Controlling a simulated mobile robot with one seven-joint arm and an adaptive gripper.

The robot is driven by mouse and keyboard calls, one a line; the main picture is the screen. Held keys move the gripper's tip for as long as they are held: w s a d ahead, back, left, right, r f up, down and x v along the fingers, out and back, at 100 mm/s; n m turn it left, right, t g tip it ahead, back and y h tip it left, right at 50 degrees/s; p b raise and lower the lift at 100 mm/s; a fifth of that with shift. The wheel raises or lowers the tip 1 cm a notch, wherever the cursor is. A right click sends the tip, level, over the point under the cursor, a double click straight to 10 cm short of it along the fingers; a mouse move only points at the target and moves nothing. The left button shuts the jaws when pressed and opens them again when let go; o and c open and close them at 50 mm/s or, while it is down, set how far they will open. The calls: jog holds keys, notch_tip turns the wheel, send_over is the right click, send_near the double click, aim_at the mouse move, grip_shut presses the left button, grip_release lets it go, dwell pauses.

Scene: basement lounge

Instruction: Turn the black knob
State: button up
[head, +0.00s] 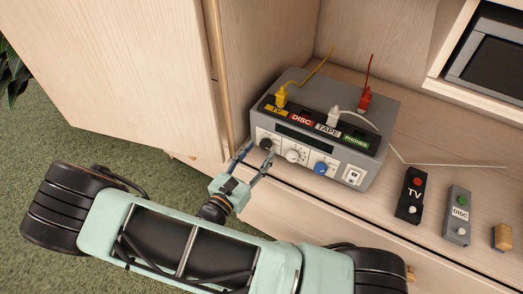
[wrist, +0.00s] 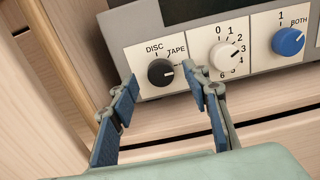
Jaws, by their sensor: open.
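The black knob (wrist: 160,72) is on the left of the grey box's front panel. Its white pointer mark faces right, below the TAPE label; a DISC label is at its upper left. In the head view the black knob (head: 266,144) shows between my gripper's fingers. My gripper (head: 256,155) is open, just in front of the panel. In the wrist view its two fingers (wrist: 162,75) stand to the left and right of the knob and a little below it. I see no finger contact with the knob.
The grey box (head: 385,112) stands on a wooden shelf. A white numbered knob (wrist: 224,56) and a blue knob (wrist: 288,41) sit right of the black knob. A TV remote (head: 412,196) and a DISC remote (head: 457,215) lie farther right. A cabinet panel (head: 212,75) is close on the left.

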jog(key=shift+x, duration=1)
jog(key=c, duration=1.1)
